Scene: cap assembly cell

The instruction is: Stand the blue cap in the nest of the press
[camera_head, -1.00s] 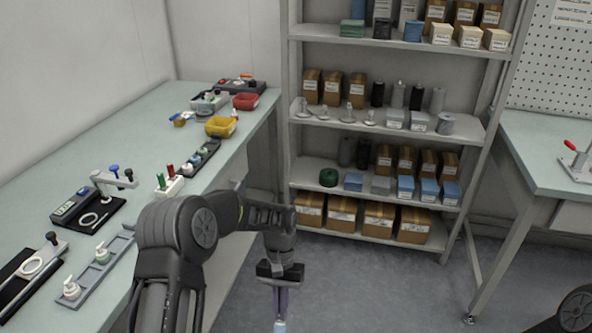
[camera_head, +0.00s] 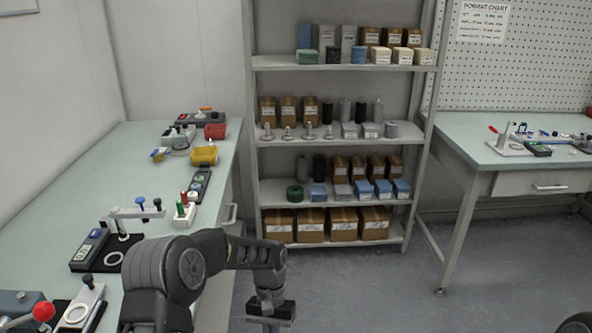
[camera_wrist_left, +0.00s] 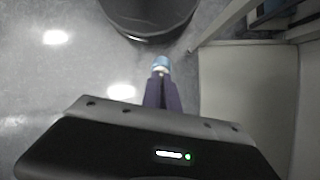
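My left gripper (camera_wrist_left: 162,82) is shut on the blue cap (camera_wrist_left: 160,63), which shows as a small light-blue piece with a pale band at the fingertips in the left wrist view. In the head view my left arm hangs over the floor beside the left bench; the fingertips and cap are below the picture edge. A device with a red ball lever (camera_head: 44,311) stands at the lower left, cut off by the edge. A red-handled fixture (camera_head: 510,145) stands on the right bench. I cannot tell which is the press, and no nest is clear. My right gripper is not in view.
A shelf rack (camera_head: 330,142) with boxes stands at the back. The right bench (camera_head: 465,145) has its front edge near. Floor between is clear.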

